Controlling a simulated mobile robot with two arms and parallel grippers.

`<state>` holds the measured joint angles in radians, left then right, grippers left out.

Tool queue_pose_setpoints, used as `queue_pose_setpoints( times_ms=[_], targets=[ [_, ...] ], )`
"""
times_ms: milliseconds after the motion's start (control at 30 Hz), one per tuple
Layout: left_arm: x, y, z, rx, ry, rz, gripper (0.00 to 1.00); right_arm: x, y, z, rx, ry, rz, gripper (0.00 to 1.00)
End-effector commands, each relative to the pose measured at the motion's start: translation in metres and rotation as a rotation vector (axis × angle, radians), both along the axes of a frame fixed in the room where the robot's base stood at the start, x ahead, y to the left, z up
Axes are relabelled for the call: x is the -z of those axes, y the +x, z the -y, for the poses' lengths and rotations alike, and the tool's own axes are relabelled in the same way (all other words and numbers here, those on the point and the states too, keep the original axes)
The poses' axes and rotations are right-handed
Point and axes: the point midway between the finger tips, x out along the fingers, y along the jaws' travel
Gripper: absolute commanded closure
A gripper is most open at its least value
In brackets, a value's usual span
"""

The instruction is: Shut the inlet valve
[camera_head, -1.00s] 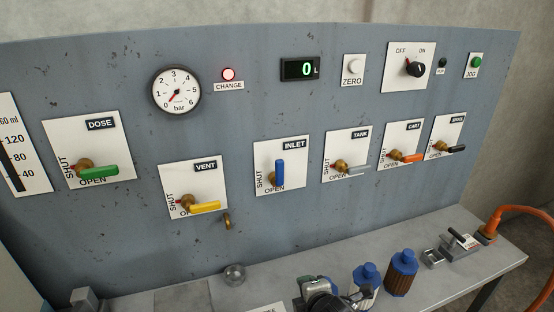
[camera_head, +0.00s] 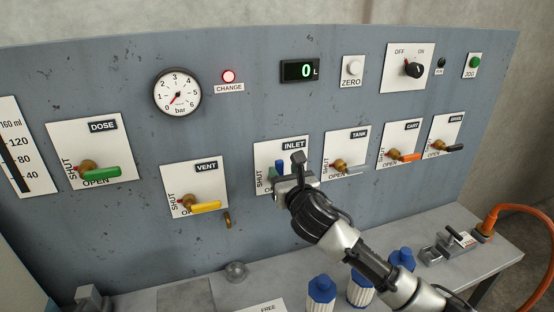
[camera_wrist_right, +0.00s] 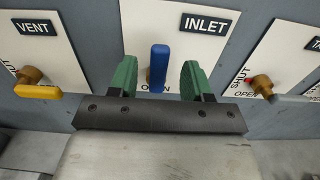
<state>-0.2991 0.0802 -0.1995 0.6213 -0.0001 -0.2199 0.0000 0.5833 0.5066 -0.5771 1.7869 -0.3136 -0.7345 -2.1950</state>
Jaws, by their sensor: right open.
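The inlet valve has a blue lever handle (camera_head: 280,166) that points straight up on its white plate (camera_head: 262,152) labelled INLET. SHUT is printed at the plate's left and OPEN below. My right gripper (camera_head: 286,170) is at this valve and hides part of it in the head view. In the right wrist view its green fingers (camera_wrist_right: 158,80) are open, one on each side of the blue handle (camera_wrist_right: 159,62). Gaps show between the fingers and the handle. My left gripper is in neither current view.
The yellow vent lever (camera_head: 206,207) is to the left and the grey tank lever (camera_head: 350,170) close on the right. Blue-capped bottles (camera_head: 321,289) stand on the bench (camera_head: 470,270) below my right arm. A red CHANGE lamp (camera_head: 229,76) is lit.

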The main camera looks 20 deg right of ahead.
Motion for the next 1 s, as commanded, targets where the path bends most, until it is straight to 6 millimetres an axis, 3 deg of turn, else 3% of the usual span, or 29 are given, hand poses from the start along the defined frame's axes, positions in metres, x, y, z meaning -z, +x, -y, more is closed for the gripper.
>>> queue_pose_setpoints(
  times_ms=[100,333,767,867,1000],
  targets=[
    [-0.006,0.000,0.000,0.000,0.000,0.000,0.57,-0.002,0.022,-0.001,0.002,0.002,-0.001,0.51],
    [-0.010,0.000,0.000,0.000,0.000,-0.001,0.57,-0.001,0.049,-0.002,0.000,0.002,-0.002,0.51],
    [-0.011,-0.001,0.000,0.000,0.000,-0.002,0.57,0.001,0.058,-0.002,-0.001,0.002,-0.001,0.51],
    [-0.011,-0.001,0.000,0.000,0.000,-0.002,0.57,0.001,0.058,-0.002,-0.001,0.002,-0.001,0.62],
    [-0.011,-0.001,0.000,0.000,0.001,-0.003,0.57,0.001,0.058,-0.002,-0.001,0.002,-0.002,0.83]
  ],
)
